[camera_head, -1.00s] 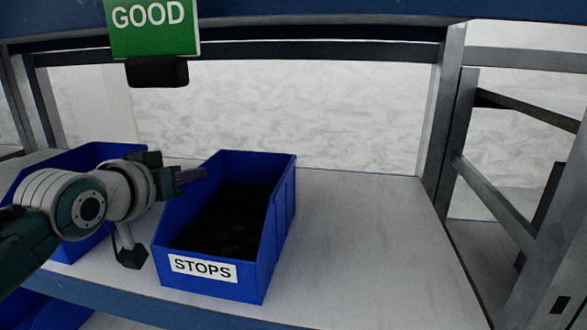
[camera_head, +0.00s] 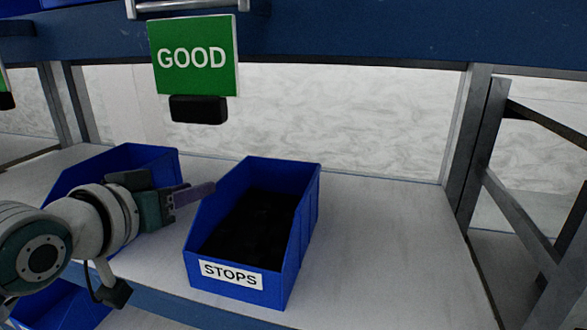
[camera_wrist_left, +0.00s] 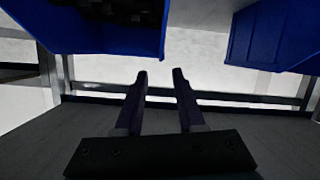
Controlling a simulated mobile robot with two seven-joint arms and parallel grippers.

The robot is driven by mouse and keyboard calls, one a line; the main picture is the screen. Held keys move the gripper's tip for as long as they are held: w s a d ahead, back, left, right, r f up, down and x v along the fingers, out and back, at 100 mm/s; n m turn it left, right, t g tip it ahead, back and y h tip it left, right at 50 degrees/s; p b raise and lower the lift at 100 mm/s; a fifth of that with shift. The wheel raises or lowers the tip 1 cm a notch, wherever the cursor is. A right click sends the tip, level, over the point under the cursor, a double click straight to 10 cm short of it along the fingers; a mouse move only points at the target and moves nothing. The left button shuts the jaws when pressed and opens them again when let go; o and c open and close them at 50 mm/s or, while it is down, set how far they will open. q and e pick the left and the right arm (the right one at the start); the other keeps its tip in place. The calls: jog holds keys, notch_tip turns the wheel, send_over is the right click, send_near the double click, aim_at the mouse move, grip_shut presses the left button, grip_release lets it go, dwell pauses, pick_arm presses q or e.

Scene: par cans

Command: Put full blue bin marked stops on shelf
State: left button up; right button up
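The blue bin marked STOPS (camera_head: 304,232) stands upright on the grey shelf (camera_head: 385,250), with dark parts inside it. In the head view my left gripper (camera_head: 205,192) is just left of the bin, near its left wall. The left wrist view shows the two fingers (camera_wrist_left: 160,80) apart with nothing between them. A blue bin with dark contents fills the top left of that view (camera_wrist_left: 90,40), and another blue bin is at the top right (camera_wrist_left: 270,35). My right gripper is not in view.
Another blue bin (camera_head: 150,155) stands behind my left arm on the same shelf. A green GOOD sign (camera_head: 195,58) hangs from the upper beam (camera_head: 380,35). The shelf right of the STOPS bin is clear up to the metal upright (camera_head: 478,150).

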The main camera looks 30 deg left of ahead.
pick_arm(q)
jog(key=v, duration=0.3)
jog(key=shift+s+d+r+p, duration=0.1)
jog(key=shift+s+p, duration=0.15)
jog(key=shift+p, duration=0.15)
jog(key=s+d+f+m+g+h, duration=0.1)
jog(key=s+d+f+m+g, duration=0.2)
jog(key=s+d+g, duration=0.2)
jog(key=s+d+f+m+g+h, duration=0.2)
jog(key=s+d+f+m+g, duration=0.1)
jog(key=s+d, duration=0.6)
jog(key=s+f+g, duration=0.1)
jog(key=s+g, duration=0.1)
jog(key=s, duration=0.1)
jog(key=shift+s+d+f+m+g, duration=0.2)
jog(key=shift+s+m+g, duration=0.1)
jog(key=shift+s+a, duration=0.1)
